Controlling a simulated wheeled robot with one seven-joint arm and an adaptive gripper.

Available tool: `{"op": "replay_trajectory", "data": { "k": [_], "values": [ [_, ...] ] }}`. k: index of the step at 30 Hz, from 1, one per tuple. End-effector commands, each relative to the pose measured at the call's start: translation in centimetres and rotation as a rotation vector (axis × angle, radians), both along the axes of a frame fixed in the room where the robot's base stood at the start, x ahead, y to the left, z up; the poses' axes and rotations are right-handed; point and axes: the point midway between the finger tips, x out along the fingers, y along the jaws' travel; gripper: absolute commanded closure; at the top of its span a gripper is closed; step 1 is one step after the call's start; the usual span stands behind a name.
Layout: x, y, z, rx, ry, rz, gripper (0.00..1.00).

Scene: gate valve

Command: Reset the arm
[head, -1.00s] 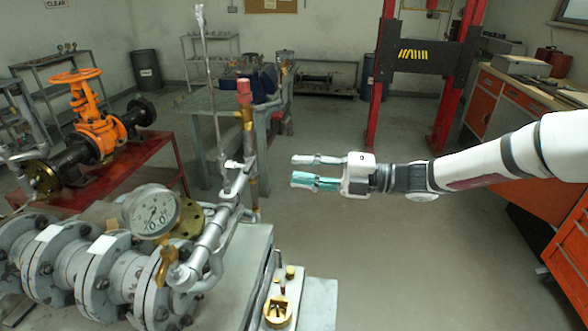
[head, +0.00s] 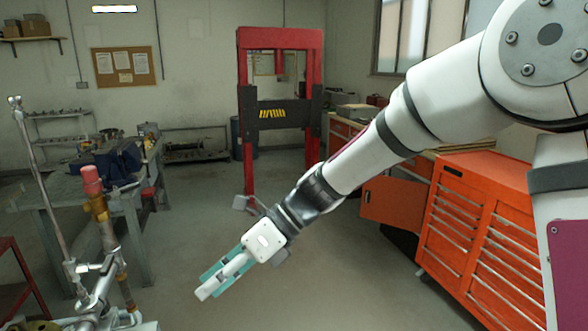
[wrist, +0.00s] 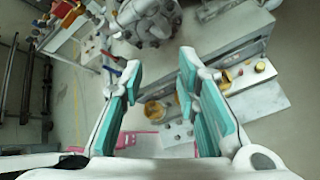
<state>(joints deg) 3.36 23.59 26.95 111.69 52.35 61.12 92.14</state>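My gripper (head: 222,279) is in the lower middle of the head view, at the end of my white arm, pointing down and to the left over the floor. In the wrist view my gripper (wrist: 158,85) shows its two teal-padded fingers spread wide apart, with nothing between the pads. The gripper touches nothing that I can see. The pipe assembly with the red-capped brass fitting (head: 93,195) stands to its left, apart from it.
A grey workbench (head: 45,195) with a blue vise stands behind the pipes. A red press frame (head: 244,130) stands at the back. An orange drawer cabinet (head: 480,235) is on the right. The floor (head: 350,285) between the gripper and cabinet is clear. Flanged pipework (wrist: 150,20) shows in the wrist view.

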Motion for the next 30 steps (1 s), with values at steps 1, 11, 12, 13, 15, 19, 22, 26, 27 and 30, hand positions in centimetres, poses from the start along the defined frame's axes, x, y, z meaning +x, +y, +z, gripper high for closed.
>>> {"op": "replay_trajectory", "data": {
  "k": [1, 11, 12, 13, 15, 19, 22, 26, 27, 30],
  "values": [
    [-0.7, -1.6, 0.5, -0.034, -0.116, 0.057, 0.71],
    [-4.7, -13.0, 2.8, -0.259, -0.754, 0.518, 0.71],
    [-5.2, -14.4, 3.2, -0.29, -0.819, 0.58, 0.71],
    [-5.6, -15.5, 3.5, -0.312, -0.865, 0.627, 0.71],
    [-6.6, -17.9, 4.1, -0.364, -0.965, 0.742, 0.71],
    [-8.8, -22.2, 5.3, -0.462, -1.124, 0.963, 0.71],
    [-10.5, -25.4, 6.0, -0.535, -1.221, 1.14, 0.71],
    [-12.7, -28.9, 6.6, -0.62, -1.306, 1.355, 0.71],
    [-13.2, -29.7, 6.7, -0.64, -1.324, 1.411, 0.71],
    [-14.3, -31.2, 6.8, -0.675, -1.351, 1.523, 0.71]
  ]
}}
